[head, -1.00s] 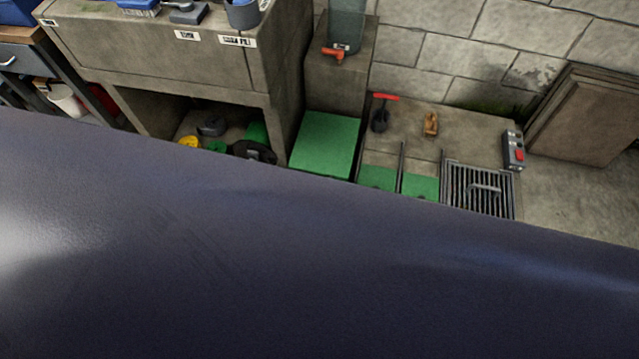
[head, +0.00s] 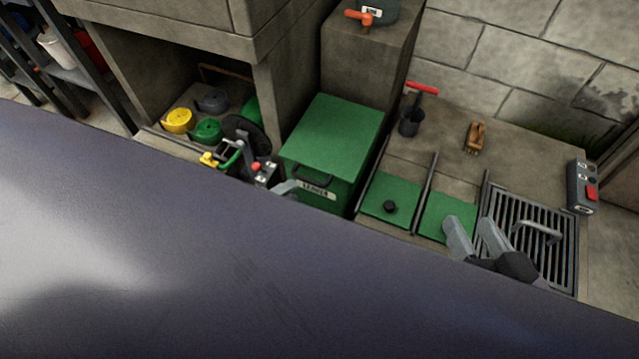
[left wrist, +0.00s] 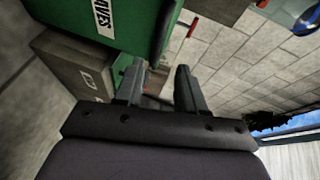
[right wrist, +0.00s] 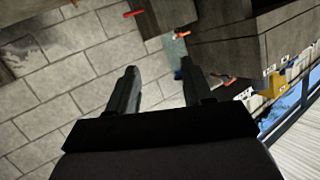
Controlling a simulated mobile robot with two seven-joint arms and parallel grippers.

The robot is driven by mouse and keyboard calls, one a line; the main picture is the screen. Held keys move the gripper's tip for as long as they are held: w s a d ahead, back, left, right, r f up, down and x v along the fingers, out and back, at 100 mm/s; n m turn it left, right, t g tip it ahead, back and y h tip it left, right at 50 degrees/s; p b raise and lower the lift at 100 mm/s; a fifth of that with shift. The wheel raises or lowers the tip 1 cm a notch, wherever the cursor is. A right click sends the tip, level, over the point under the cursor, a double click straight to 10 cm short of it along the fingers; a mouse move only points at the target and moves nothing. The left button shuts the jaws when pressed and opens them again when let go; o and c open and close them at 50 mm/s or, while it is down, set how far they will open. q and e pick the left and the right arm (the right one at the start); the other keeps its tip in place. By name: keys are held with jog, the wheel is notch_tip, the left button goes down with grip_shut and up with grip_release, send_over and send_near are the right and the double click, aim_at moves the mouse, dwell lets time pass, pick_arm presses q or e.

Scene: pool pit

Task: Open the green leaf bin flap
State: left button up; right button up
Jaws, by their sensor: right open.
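The green leaf bin (head: 322,188) stands left of centre in the head view, with a white "LEAVES" label and a dark handle on its front. Its flat green top flap (head: 335,135) lies shut. The bin also shows at the top of the left wrist view (left wrist: 125,12), tilted, with part of its label. My left gripper (head: 285,188) is just left of the bin's front, mostly hidden by my own body. Its fingers (left wrist: 158,85) are apart and empty in the left wrist view. My right gripper (head: 468,238) is open and empty, over the green panels and grate.
Green floor panels (head: 448,215) and a metal grate (head: 555,240) lie right of the bin. A red-handled tool (head: 411,120), a wooden brush (head: 475,137) and a switch box (head: 582,187) stand behind.

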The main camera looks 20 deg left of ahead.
aim_at(308, 182)
pick_arm(q)
jog(key=shift+f+b+x, duration=0.15)
jog(key=shift+b+x, duration=0.75)
jog(key=shift+x, duration=1.05)
jog(key=shift+f+b+x, duration=0.15)
jog(key=shift+b+x, duration=0.7)
jog(key=shift+x, duration=1.05)
jog(key=shift+a, duration=0.2)
grip_shut()
pick_arm(e)
jog(key=shift+s+d+r+n+t, duration=0.15)
jog(key=shift+d+n+t, duration=0.5)
jog(key=shift+d, duration=0.3)
